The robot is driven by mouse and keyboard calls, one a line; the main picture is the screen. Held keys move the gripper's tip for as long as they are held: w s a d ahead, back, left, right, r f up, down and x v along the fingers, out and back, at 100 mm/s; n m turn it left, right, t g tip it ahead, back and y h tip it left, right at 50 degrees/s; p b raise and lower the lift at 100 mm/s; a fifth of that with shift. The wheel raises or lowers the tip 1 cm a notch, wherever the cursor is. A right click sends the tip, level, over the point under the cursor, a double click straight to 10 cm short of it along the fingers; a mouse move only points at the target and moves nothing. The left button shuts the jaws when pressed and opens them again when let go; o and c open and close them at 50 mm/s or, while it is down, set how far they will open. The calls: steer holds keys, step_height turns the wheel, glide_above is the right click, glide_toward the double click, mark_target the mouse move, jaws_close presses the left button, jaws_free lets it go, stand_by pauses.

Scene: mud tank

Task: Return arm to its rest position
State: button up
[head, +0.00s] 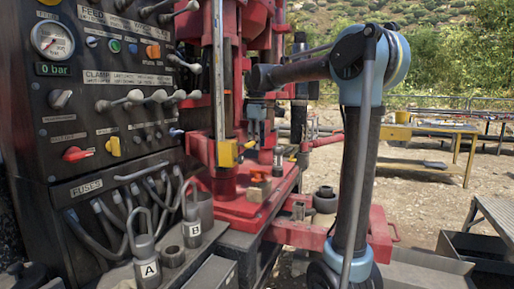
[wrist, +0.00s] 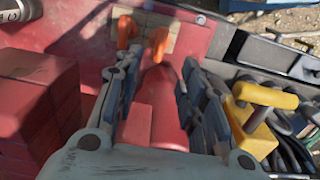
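My arm (head: 364,180) stands at the right in the head view and reaches left towards the red drilling machine (head: 203,110). My gripper (head: 262,124) points down in front of the machine, above its red base. In the wrist view my gripper's two fingers (wrist: 157,72) are spread apart. A rounded red part (wrist: 161,105) shows in the gap between them; I cannot tell whether the fingers touch it. Past the fingertips a wooden block (wrist: 178,32) with orange handles lies on a red surface; a similar block (head: 258,189) shows in the head view.
A black control panel (head: 110,90) with levers and a gauge stands close on the left. A yellow fitting (head: 227,153) is near my gripper. Lifting plugs marked A (head: 146,268) and B (head: 191,228) stand below. A yellow bench (head: 440,132) is behind right; open ground lies between.

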steer(key=s+d+f+m+t, duration=0.1)
steer(key=s+d+f+m, duration=0.3)
steer(key=s+d+f, duration=0.35)
steer(key=s+d+f+m, duration=0.3)
steer(key=s+d+f, duration=0.1)
steer(key=s+d, duration=0.5)
steer(key=s+d+f+m, duration=0.2)
steer(key=s+f+m, duration=0.1)
steer(key=s+f, duration=0.4)
steer(key=s+d+f+m+t, duration=0.1)
steer(key=s+d+f+m, duration=0.2)
steer(key=s+f, duration=0.5)
step_height(320, 180, down, 3)
steer(key=shift+s+d+f+m, duration=0.1)
steer(key=shift+s+d+m, duration=0.1)
steer(key=shift+m, duration=0.2)
steer(key=shift+w, duration=0.1)
steer(key=shift+w+f, duration=0.15)
steer(key=shift+w, duration=0.3)
